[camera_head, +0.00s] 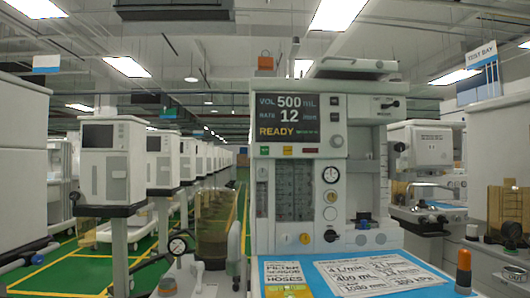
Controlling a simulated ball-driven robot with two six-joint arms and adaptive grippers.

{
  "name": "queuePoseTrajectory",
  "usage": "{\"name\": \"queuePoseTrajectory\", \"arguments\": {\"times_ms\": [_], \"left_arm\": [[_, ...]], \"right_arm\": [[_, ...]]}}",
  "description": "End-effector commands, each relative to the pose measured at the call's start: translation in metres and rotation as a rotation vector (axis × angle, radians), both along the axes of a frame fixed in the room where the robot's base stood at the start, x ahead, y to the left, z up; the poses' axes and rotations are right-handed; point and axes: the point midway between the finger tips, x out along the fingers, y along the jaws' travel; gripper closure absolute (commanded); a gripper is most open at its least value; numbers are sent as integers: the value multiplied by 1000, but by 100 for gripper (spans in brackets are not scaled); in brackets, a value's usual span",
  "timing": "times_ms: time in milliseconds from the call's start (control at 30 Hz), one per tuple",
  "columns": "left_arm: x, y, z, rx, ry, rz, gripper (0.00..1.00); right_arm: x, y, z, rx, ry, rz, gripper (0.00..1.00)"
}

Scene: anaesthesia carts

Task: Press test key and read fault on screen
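The anaesthesia cart (355,170) stands ahead, slightly right of centre. Its dark screen (288,118) is lit and reads VOL 500 mL, RATE 12 and a yellow READY, with small unclear text beside it. Small keys (334,117) and a round knob (337,141) sit right of the screen. Small green, yellow and red marks (287,150) lie under it. I cannot tell which key is the test key. No fault text is readable on the screen. Neither of my grippers can be made out in this view.
A blue work surface (408,289) with white printed cards (378,272) fronts the cart. An orange-topped post (463,270) stands at its right. More carts (112,165) line the green floor; another machine (420,150) stands right.

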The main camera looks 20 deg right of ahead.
Motion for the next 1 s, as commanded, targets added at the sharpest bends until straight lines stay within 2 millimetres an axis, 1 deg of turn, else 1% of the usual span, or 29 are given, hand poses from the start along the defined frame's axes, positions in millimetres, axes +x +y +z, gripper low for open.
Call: {"name": "queuePoseTrajectory", "arguments": {"times_ms": [67, 167, 333, 1000], "left_arm": [[0, 0, 0, 0, 0, 0, 60], [0, 0, 0, 0, 0, 0, 60], [0, 0, 0, 0, 0, 0, 60], [0, 0, 0, 0, 0, 0, 60]], "right_arm": [[0, 0, 0, 0, 0, 0, 65], [0, 0, 0, 0, 0, 0, 77], [0, 0, 0, 0, 0, 0, 99], [0, 0, 0, 0, 1, 0, 100]]}}
